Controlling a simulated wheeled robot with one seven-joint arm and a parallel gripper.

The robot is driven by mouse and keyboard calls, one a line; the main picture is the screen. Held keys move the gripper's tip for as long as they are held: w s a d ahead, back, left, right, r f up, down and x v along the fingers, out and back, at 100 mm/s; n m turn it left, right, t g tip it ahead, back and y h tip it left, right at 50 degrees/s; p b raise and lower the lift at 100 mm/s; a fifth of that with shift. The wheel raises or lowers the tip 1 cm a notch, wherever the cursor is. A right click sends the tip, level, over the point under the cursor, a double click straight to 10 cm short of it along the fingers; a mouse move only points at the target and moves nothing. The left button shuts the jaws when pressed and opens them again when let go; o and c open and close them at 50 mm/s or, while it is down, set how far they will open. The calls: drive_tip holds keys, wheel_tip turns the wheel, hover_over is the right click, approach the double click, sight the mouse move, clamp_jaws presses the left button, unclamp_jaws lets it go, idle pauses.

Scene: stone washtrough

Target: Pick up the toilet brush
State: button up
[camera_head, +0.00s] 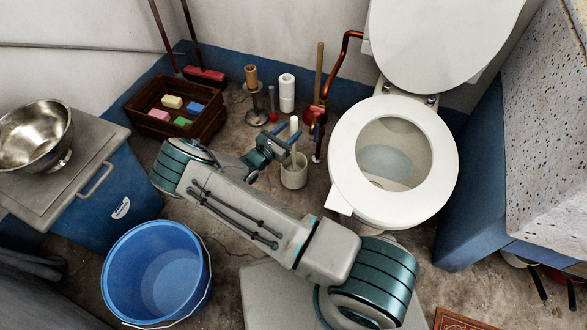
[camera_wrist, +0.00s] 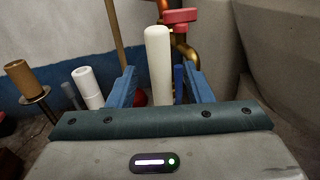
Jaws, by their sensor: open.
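The toilet brush stands upright in a whitish cup-shaped holder (camera_head: 294,174) on the floor, left of the toilet. Its thick white handle (camera_head: 294,126) rises out of the cup; the brush head is hidden inside. In the wrist view the handle (camera_wrist: 159,62) stands upright between the two blue fingers. My gripper (camera_head: 284,145) is open at the handle, just above the holder. The wrist view shows my gripper (camera_wrist: 158,74) with a gap on either side of the handle; whether a finger touches it I cannot tell.
The toilet (camera_head: 352,150) stands close on the right. Behind are white rolls (camera_head: 287,94), a brown roll on a stand (camera_head: 251,78), a wooden stick (camera_head: 319,72) and a copper pipe (camera_head: 339,62). A wooden crate (camera_head: 205,128) and a blue bucket (camera_head: 112,272) stand left.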

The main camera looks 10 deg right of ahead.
drive_tip(key=b+x, duration=0.1)
drive_tip(key=x, duration=0.2)
drive_tip(key=shift+f, duration=0.15)
clamp_jaws()
